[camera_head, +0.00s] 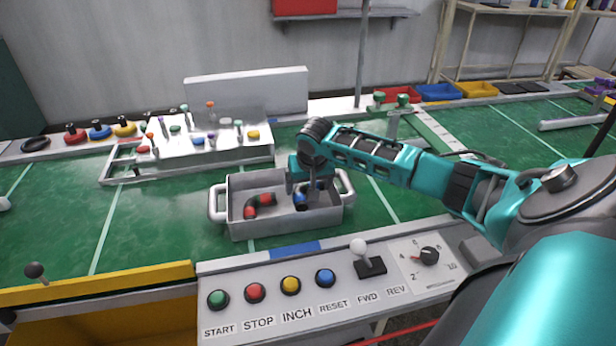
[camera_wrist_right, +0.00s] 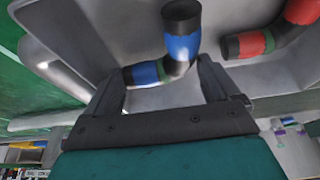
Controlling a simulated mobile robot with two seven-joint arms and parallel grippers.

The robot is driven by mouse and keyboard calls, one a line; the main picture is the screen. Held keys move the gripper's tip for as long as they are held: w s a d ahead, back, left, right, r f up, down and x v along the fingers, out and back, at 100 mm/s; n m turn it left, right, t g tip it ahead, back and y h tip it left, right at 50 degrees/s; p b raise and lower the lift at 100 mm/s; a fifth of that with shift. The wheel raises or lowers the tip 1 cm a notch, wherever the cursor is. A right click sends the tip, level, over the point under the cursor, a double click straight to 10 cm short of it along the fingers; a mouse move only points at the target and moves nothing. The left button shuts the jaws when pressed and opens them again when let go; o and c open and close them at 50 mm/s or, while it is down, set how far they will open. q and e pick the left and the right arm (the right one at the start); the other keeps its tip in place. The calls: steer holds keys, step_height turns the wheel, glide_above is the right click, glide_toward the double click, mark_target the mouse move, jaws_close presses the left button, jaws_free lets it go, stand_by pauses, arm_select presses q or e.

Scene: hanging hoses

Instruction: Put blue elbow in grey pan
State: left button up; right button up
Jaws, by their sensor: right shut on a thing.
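The blue elbow (camera_head: 300,199) is a bent pipe with blue, black and green bands. It is within the walls of the grey pan (camera_head: 288,225), at its right half; whether it touches the floor is unclear. My right gripper (camera_head: 303,187) reaches down into the pan and is shut on the elbow. In the right wrist view, the elbow (camera_wrist_right: 181,47) shows with its green-banded end between the fingers of the right gripper (camera_wrist_right: 160,82). My left gripper is not in view.
A red elbow (camera_head: 260,204) lies in the pan's left half. A grey fixture board (camera_head: 210,150) with coloured knobs stands behind on the green bench. A button panel (camera_head: 300,295) runs along the front. The green surface left of the pan is clear.

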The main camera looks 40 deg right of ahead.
steer(key=shift+f, duration=0.4)
steer(key=o, duration=0.8)
steer(key=p+v, duration=0.2)
steer(key=v, duration=0.4)
steer(key=w+p+v, duration=0.1)
steer(key=p+v, duration=0.1)
steer(key=v, duration=0.5)
steer(key=w+d+p+v, duration=0.1)
steer(key=p+v, duration=0.1)
steer(key=v, duration=0.4)
steer(key=shift+s+r, duration=0.15)
steer(key=shift+r, duration=0.5)
